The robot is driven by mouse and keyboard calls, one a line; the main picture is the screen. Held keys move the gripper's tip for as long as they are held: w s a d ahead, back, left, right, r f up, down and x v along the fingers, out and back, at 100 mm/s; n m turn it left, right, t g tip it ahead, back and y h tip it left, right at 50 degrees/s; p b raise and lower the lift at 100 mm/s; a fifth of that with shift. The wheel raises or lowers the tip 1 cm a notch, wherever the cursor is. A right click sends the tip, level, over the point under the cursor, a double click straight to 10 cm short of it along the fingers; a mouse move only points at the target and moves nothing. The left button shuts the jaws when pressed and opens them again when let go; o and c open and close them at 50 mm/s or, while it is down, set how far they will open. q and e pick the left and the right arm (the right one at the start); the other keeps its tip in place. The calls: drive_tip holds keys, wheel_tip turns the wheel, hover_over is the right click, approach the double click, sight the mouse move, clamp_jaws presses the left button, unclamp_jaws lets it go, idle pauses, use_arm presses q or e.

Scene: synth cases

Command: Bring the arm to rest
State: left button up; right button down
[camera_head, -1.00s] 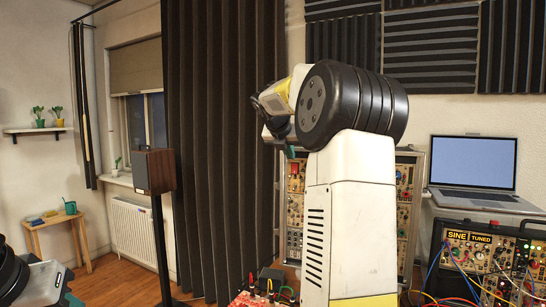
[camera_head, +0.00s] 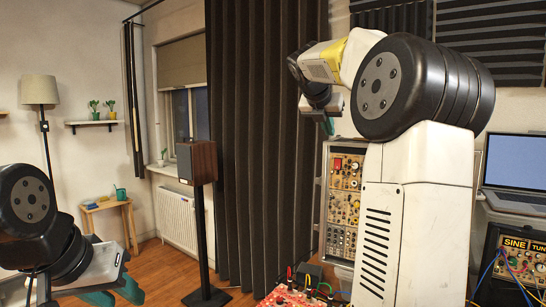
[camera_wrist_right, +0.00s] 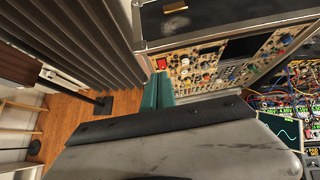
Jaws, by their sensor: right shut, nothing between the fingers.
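My right arm rises large at the right of the head view and bends over at the top. Its gripper (camera_head: 328,126) hangs at the left end of that arm, in front of the dark curtain and the module rack. In the right wrist view the two teal fingers of the right gripper (camera_wrist_right: 158,90) lie side by side, shut and empty. My left gripper (camera_head: 115,293) is low at the left of the head view. Its two teal fingers are apart, with nothing visible between them; its lower part is cut off by the frame edge.
A speaker on a stand (camera_head: 197,161) stands before the dark curtain (camera_head: 255,120). The module rack (camera_head: 344,200) is behind my right arm. A laptop (camera_head: 515,165) is at the right. A small wooden table (camera_head: 105,206) stands at the left.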

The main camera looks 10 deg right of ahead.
drive_tip(key=s+a+f+m+y, duration=0.3)
drive_tip(key=s+a+f+m, duration=0.4)
drive_tip(key=s+f+m, duration=0.1)
drive_tip(key=s+a+f+m+y, duration=0.3)
drive_tip(key=s+a+f+m, duration=0.4)
drive_tip(key=s+m, duration=0.3)
drive_tip(key=s+a+f+m+g+y, duration=0.1)
drive_tip(key=s+a+f+m+y, duration=0.1)
drive_tip(key=s+a+f+m, duration=0.5)
drive_tip(key=s+f+m, duration=0.2)
drive_tip(key=s, duration=0.3)
drive_tip(key=shift+s+a+y, duration=0.25)
drive_tip(key=shift+y, duration=0.15)
